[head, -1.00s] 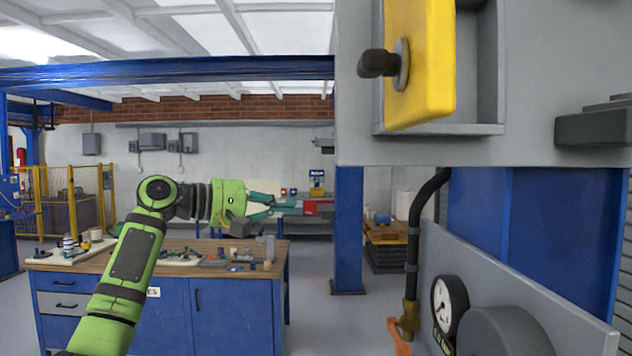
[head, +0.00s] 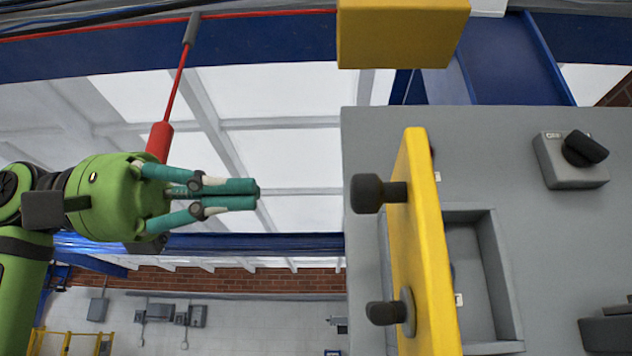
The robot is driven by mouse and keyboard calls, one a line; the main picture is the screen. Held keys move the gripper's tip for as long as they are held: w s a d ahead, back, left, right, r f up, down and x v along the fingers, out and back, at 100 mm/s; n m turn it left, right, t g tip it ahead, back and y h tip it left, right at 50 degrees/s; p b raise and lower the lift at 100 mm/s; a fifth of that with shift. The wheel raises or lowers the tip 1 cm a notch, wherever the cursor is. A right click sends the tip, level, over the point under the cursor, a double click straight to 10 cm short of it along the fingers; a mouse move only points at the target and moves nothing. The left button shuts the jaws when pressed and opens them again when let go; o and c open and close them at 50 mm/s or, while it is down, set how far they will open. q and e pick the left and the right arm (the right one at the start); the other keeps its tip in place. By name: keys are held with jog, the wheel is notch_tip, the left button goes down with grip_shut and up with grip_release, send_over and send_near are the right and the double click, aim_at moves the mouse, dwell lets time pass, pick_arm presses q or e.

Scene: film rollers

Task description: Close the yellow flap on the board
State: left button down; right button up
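The yellow flap (head: 422,250) stands open on the grey board (head: 480,150), swung outward at the left side of a recessed compartment (head: 480,290). Two black knobs stick out to the left from the flap, an upper one (head: 370,193) and a lower one (head: 385,313). The inside of the recess is partly hidden behind the flap. My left gripper (head: 257,195) is left of the flap, at about the height of the upper knob in the picture. Its teal fingers point right and lie together with nothing between them. It is apart from the flap. My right gripper is not in view.
A black rotary switch (head: 580,150) is at the board's upper right. A dark grey fitting (head: 608,330) sticks out at lower right. A yellow box (head: 400,35) hangs above the board. A red tool (head: 159,142) hangs on a red cord near my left gripper. Between gripper and flap is open space.

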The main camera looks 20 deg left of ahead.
pick_arm(q)
jog(key=p+x, duration=0.2)
jog(key=x, duration=0.5)
jog(key=shift+d, duration=0.35)
